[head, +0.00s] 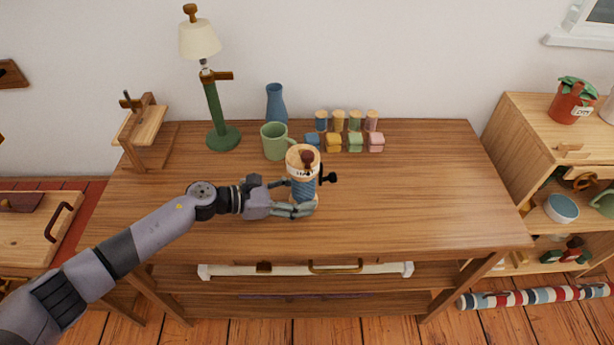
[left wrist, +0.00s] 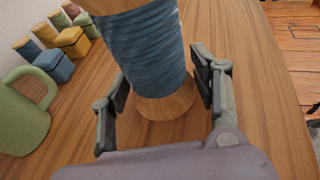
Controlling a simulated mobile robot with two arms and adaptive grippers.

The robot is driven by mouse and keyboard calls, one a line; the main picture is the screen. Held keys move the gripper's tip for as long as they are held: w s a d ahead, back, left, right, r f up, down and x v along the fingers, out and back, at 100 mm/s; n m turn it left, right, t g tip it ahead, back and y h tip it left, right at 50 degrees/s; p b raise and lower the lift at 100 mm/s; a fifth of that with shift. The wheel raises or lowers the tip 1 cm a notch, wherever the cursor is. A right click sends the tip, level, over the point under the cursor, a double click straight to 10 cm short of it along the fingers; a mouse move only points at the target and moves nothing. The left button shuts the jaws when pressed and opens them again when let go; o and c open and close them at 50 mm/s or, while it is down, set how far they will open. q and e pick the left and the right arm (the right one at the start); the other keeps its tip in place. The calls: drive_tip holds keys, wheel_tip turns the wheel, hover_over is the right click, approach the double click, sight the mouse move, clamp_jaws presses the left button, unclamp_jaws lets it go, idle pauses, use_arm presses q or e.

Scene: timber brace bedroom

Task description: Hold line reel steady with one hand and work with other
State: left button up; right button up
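The line reel (head: 304,188) stands upright on the wooden table. It has a wooden top and base, blue line wound around its middle, and a dark crank at its right side. My left gripper (head: 295,197) reaches it from the left, with its fingers on either side of the reel. In the left wrist view the blue line of the reel (left wrist: 148,45) sits between the two fingers (left wrist: 160,95). The fingers are spread, and a gap shows between them and the reel near the base. My right gripper is in neither view.
A green mug (head: 275,141), a blue vase (head: 276,104) and a green lamp (head: 222,137) stand behind the reel. Several small coloured boxes (head: 334,143) and spools (head: 339,121) line the back. The front and right of the table (head: 430,200) are clear.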

use_arm(q)
drive_tip(key=o, duration=0.4)
drive_tip(key=shift+o, duration=0.2)
